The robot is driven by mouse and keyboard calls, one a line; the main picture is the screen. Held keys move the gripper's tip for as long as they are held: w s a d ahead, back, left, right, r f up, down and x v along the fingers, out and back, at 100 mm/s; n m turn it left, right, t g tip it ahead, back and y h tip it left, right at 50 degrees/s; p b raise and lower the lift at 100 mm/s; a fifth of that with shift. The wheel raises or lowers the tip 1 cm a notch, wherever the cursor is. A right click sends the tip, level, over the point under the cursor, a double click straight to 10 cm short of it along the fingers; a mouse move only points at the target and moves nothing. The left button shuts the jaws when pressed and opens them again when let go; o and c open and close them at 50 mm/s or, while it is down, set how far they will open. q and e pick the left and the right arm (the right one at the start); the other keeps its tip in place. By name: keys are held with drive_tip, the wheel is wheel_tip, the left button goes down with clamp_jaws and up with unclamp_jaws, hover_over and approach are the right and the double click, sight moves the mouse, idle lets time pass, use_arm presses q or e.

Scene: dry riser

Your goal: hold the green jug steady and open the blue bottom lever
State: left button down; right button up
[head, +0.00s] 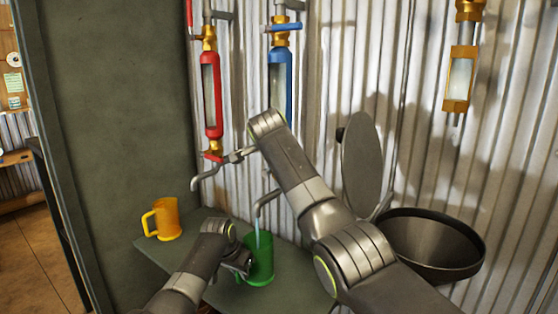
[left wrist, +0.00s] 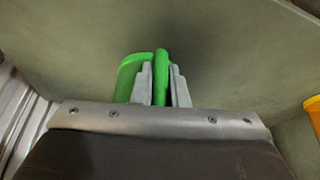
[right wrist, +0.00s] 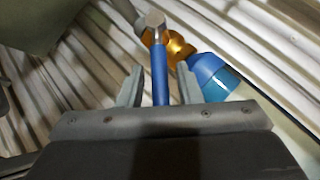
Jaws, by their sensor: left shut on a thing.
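The green jug (head: 262,262) stands upright on the grey-green shelf, under the blue riser's spout (head: 264,200). A pale blue stream (head: 257,236) runs from the spout into it. My left gripper (head: 243,262) is shut on the jug's handle, which shows between the fingers in the left wrist view (left wrist: 161,75). The blue bottom lever (right wrist: 160,78) lies between the fingers of my right gripper (right wrist: 158,92), with gaps on both sides. In the head view my right arm hides this lever and the riser's bottom.
An orange mug (head: 167,219) stands on the shelf (head: 213,291) left of the jug. A red riser (head: 211,95) hangs left of the blue riser (head: 280,80). A dark bin (head: 433,243) with a raised lid (head: 361,165) is at right. Corrugated wall stands behind.

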drive_tip(key=shift+o, duration=0.3)
drive_tip(key=v, duration=1.2)
